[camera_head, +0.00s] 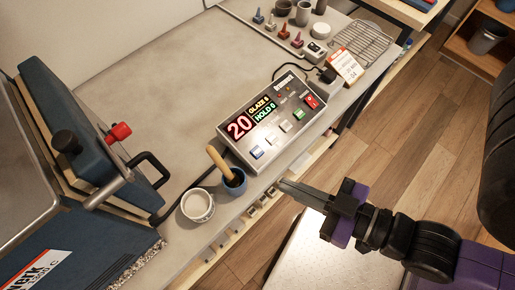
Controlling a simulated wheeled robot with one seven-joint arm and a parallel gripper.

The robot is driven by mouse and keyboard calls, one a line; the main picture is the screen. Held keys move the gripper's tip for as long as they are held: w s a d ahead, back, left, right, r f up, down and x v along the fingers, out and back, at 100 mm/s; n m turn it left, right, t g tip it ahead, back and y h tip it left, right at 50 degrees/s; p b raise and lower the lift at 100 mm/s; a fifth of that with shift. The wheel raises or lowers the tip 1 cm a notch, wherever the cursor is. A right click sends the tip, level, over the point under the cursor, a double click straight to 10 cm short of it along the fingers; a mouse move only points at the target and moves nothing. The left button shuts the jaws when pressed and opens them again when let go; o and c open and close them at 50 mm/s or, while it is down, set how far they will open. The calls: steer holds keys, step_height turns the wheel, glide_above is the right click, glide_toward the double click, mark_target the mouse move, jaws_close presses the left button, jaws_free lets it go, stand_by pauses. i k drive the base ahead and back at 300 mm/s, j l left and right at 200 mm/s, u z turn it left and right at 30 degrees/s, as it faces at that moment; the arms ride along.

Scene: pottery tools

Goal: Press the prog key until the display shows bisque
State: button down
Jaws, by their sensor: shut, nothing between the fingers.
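The controller box (272,118) sits on the grey bench, tilted toward me. Its display (251,117) shows a large red 20, yellow GLAZE 0 and green HOLD 0. A row of keys runs along its front: a blue key (257,153), pale keys, a green key (299,114) and a red key (312,102). The key labels are too small to read, so I cannot tell which is prog. My gripper (281,184) is shut and empty. It appears in front of the controller's near side, apart from the keys.
A blue cup with a wooden-handled tool (234,182) and a white bowl (197,205) stand left of my gripper. The blue kiln (85,130) is at left. The bench's middle is clear.

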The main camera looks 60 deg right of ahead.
mark_target(256, 151)
steer(key=z, duration=0.5)
steer(key=j+z, duration=0.2)
steer(key=z, duration=0.25)
steer(key=k+j+z, duration=0.1)
steer(key=z, duration=0.35)
steer(key=k+j+z, duration=0.1)
steer(key=j+z, duration=0.3)
steer(key=k+z, duration=0.15)
steer(key=z, duration=0.3)
steer(key=k+j+z, duration=0.3)
steer(key=k+j, duration=0.15)
steer(key=k, duration=0.3)
steer(key=k+j+z, duration=0.15)
steer(key=k, duration=0.25)
